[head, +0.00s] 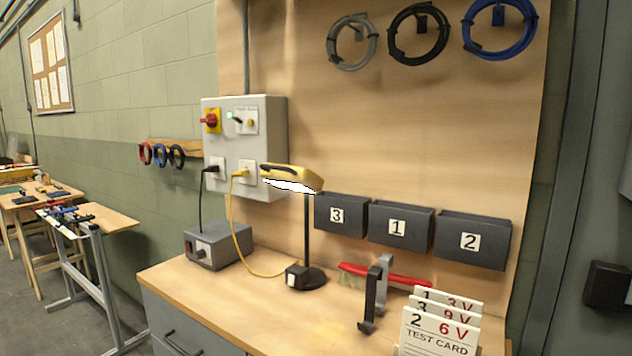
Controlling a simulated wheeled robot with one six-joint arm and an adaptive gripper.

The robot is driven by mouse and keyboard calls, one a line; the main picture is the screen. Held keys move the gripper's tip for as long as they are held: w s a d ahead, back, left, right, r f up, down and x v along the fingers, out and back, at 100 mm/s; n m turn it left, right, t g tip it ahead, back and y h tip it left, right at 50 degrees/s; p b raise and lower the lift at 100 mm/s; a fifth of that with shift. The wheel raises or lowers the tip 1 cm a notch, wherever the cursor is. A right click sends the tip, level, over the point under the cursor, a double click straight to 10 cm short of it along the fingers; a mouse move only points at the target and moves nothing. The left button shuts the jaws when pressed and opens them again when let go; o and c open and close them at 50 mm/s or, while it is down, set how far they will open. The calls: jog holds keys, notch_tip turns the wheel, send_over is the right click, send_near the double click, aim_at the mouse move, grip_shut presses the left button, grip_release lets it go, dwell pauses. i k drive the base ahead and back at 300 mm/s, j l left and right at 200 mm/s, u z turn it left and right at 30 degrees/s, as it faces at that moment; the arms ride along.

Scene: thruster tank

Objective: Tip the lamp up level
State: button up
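The lamp has a yellow head (292,176) on a thin dark post (307,235) with a round black base on the workbench. The head is tilted, with its lit white face showing along its lower front edge and pointing down. A small black block with a white face (297,277) sits at the base. A yellow cord (233,225) runs from the wall box down to the bench by the lamp. My gripper is not in view, and nothing is seen touching the lamp.
The wooden bench (200,290) holds a grey box (217,246) left of the lamp. A black and grey upright clamp-like piece (369,300), a red-handled brush (410,278) and test cards (440,325) stand right. Numbered bins (400,227) and a switch box (262,115) are behind.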

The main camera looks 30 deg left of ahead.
aim_at(302, 179)
jog(key=i+j+u, duration=0.1)
jog(key=u, duration=1.1)
jog(key=k+u, duration=0.1)
jog(key=u, duration=0.3)
